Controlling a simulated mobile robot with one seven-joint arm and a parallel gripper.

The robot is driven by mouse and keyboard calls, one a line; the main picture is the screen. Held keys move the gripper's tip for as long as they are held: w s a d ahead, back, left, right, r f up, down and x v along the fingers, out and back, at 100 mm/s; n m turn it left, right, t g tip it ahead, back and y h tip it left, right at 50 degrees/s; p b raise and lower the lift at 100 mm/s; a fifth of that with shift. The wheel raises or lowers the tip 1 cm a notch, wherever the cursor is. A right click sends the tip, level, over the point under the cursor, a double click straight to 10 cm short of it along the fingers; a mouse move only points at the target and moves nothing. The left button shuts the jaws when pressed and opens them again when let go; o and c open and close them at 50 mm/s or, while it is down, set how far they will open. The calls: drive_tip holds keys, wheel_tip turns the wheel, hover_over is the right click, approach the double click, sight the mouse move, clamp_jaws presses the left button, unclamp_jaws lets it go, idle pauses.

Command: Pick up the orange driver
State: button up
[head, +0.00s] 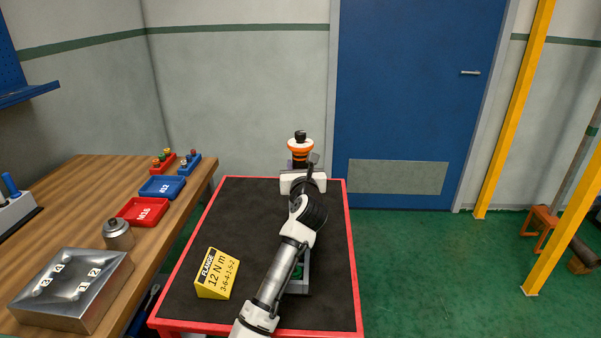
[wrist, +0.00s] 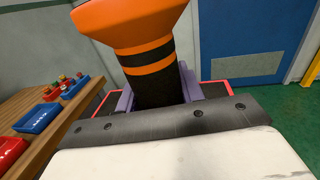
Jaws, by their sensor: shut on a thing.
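The orange driver (head: 299,146) stands upright at my gripper (head: 302,164), above the far end of the black-topped cart. It has a flared orange head and black bands; in the head view a dark knob shows on top. In the wrist view the driver (wrist: 150,62) fills the upper middle, and the grey-purple fingers press on both sides of its dark lower body. My gripper is shut on it. The driver's lower end is hidden behind my gripper, so I cannot tell whether it touches anything below.
The cart (head: 228,220) has a raised red rim. A yellow flange sign (head: 216,274) stands on it, and a grey fixture (head: 303,276) is partly hidden under my arm. A wooden bench at left holds a red tray (head: 143,211), a blue tray (head: 162,187) and a metal block (head: 75,287). A blue door is behind.

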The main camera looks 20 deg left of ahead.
drive_tip(key=shift+r, duration=0.1)
drive_tip(key=c, duration=0.3)
drive_tip(key=shift+c, duration=0.2)
wheel_tip(320, 180, up, 20)
drive_tip(key=b, duration=0.1)
drive_tip(key=shift+b, duration=0.35)
idle(0.4)
